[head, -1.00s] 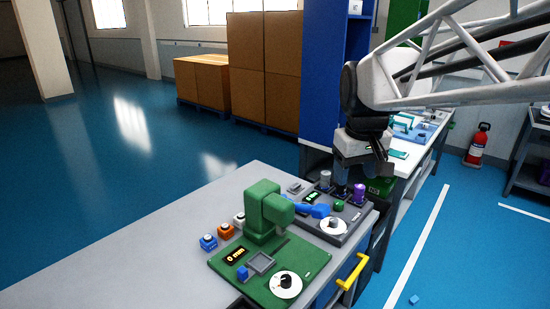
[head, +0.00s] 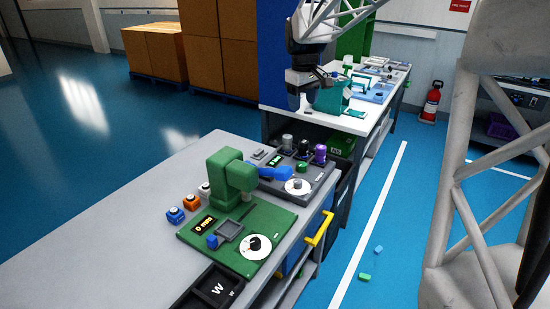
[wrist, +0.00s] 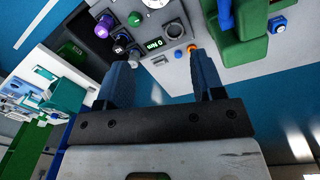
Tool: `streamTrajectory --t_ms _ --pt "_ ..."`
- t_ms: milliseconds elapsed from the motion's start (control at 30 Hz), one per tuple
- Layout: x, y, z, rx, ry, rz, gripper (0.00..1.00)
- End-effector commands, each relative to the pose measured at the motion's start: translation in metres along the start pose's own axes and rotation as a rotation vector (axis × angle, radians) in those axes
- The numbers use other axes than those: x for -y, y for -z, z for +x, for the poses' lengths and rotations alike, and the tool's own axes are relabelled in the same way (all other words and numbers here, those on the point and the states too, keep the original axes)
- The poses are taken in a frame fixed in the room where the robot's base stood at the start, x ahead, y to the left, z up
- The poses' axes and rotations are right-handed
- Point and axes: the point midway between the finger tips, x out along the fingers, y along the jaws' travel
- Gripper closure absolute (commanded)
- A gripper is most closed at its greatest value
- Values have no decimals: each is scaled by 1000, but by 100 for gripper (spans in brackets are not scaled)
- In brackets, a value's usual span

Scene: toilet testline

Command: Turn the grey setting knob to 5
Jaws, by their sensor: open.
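The grey setting knob (head: 297,184) stands on a white round dial (head: 304,192) at the near right of the dark grey board (head: 316,190). The number it points to is too small to read. In the wrist view, a white dial (wrist: 150,4) shows at the top edge, partly cut off. My gripper (head: 303,103) is open and empty, raised well above and beyond the board. In the wrist view, its two fingers (wrist: 160,62) are apart with nothing between them.
The grey board carries several cylinders, including a purple one (head: 320,154), and a blue lever (head: 274,172). A green board (head: 235,250) with a green post (head: 226,172) and another dial (head: 251,246) lies nearer. A yellow handle (head: 320,228) juts from the bench front.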

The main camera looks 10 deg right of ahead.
Motion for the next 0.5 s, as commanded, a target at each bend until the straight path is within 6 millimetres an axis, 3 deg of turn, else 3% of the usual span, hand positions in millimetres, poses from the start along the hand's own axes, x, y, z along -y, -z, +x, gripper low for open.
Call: streamTrajectory --t_ms 500 --pt "-30 32 20 18 9 -51 38"
